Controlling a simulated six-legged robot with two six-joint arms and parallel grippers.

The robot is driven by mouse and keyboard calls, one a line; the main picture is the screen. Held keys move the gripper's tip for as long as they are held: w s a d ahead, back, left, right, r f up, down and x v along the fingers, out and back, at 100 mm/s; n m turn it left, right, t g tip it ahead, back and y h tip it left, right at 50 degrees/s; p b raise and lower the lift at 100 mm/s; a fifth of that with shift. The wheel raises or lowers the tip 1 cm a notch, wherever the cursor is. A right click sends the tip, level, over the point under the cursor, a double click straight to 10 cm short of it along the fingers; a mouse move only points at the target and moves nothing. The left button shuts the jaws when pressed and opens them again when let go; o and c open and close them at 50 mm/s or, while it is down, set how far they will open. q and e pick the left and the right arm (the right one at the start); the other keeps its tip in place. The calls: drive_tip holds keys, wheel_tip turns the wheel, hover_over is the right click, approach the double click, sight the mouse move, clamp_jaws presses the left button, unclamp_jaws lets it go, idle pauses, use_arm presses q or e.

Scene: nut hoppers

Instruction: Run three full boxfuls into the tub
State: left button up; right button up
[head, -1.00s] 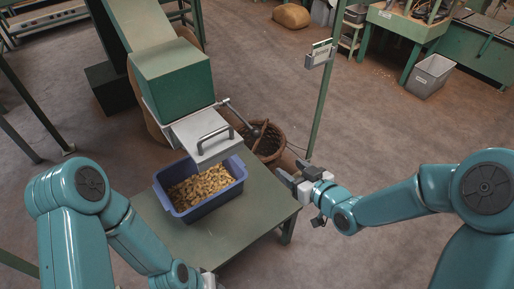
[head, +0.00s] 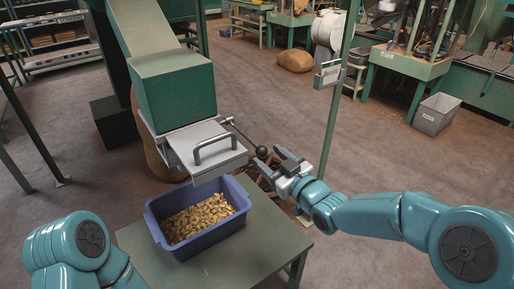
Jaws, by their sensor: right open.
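The blue tub (head: 212,240) stands on the green table under the hopper outlet, with a layer of tan nuts (head: 198,216) inside. The grey metal box (head: 207,152) with a bar handle sits under the green hopper (head: 175,92), above the tub's back part; its inside is hidden. A lever with a black ball knob (head: 262,152) sticks out to the right of the box. My right gripper (head: 273,161) is open beside the knob; I cannot tell whether the knob is between its fingers. My left arm shows at the lower left, its gripper out of view.
The green table (head: 250,264) has bare top right of and in front of the tub. A green post (head: 336,115) with a small card holder stands behind my right gripper. A basket (head: 262,178) is partly hidden behind the gripper. A grey bin (head: 437,114) stands far right.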

sight(244, 135)
drive_tip(key=x, duration=0.6)
drive_tip(key=shift+w+a, duration=0.15)
drive_tip(key=shift+w, duration=0.05)
clamp_jaws()
